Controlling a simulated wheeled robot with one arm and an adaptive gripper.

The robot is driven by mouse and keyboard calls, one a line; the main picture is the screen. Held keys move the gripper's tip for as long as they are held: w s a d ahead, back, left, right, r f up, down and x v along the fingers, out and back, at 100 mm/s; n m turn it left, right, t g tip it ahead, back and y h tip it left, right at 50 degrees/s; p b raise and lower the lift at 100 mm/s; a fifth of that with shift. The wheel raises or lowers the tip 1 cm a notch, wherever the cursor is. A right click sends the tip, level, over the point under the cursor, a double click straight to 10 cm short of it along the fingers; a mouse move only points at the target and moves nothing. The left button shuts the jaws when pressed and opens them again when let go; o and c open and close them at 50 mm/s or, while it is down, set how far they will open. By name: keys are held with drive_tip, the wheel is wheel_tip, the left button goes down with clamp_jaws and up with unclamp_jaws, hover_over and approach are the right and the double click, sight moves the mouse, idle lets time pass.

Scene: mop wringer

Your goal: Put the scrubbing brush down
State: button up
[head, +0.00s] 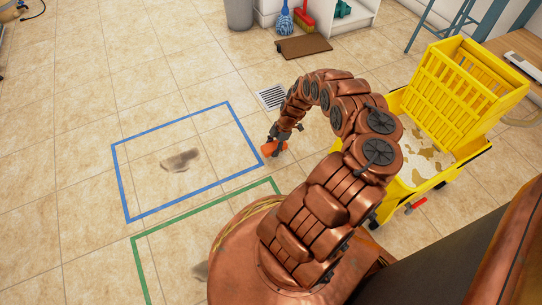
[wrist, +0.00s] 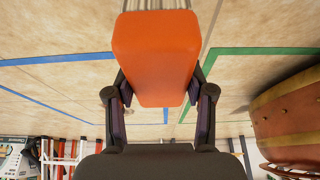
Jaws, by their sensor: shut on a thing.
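The orange scrubbing brush (head: 270,148) is in my gripper (head: 278,137), in the middle of the head view. It shows beside the right edge of the blue floor outline (head: 118,168). In the wrist view the brush's orange block (wrist: 155,55) fills the space between the two dark fingers of my gripper (wrist: 160,95), which are shut on it.
A dark stain (head: 180,160) lies inside the blue outline. A green outline (head: 140,262) is nearer, partly hidden by my body. A yellow wringer bucket (head: 465,92) stands right. Tiles at left are clear.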

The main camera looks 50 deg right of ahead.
drive_tip(key=shift+s+a, duration=0.15)
drive_tip(key=shift+a, duration=0.45)
drive_tip(key=shift+s+a+f, duration=0.15)
drive_tip(key=shift+a+f, duration=0.05)
drive_tip(key=shift+f, duration=0.05)
drive_tip(key=shift+f+b, duration=1.55)
drive_tip(key=shift+f, duration=0.05)
drive_tip(key=shift+f, duration=0.15)
drive_tip(key=o, duration=1.3)
